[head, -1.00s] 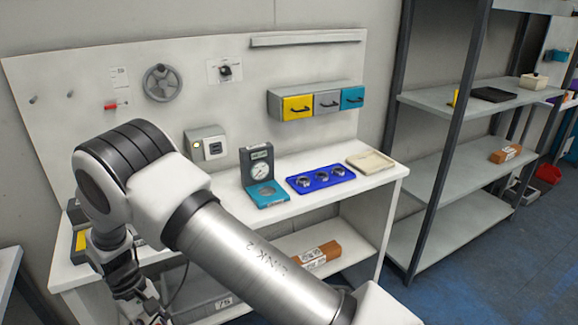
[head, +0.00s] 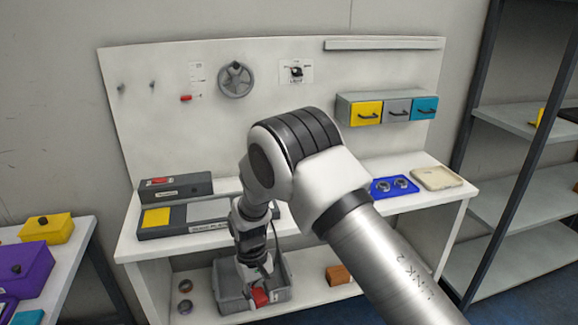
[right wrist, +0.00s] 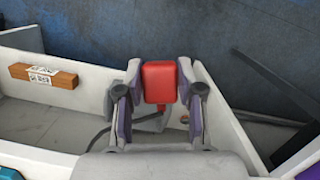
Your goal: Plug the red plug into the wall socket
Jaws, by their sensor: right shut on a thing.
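The red plug (head: 260,297) is between the fingers of my right gripper (head: 257,284), low in front of the workbench and overlapping the grey bin in the head view. In the right wrist view the red plug (right wrist: 160,82) shows as a rounded block, and my right gripper (right wrist: 159,96) is shut on it. A dark grey cable (right wrist: 101,138) shows near the plug. The wall socket is hidden behind my right arm in the head view. My left gripper is not in view.
The grey bin (head: 230,301) stands on the lower shelf beside an orange-brown box (head: 338,274). On the bench are a flat grey case with a yellow panel (head: 156,218), a blue tray (head: 381,194) and a beige tray (head: 426,177). A side table (head: 68,266) stands left.

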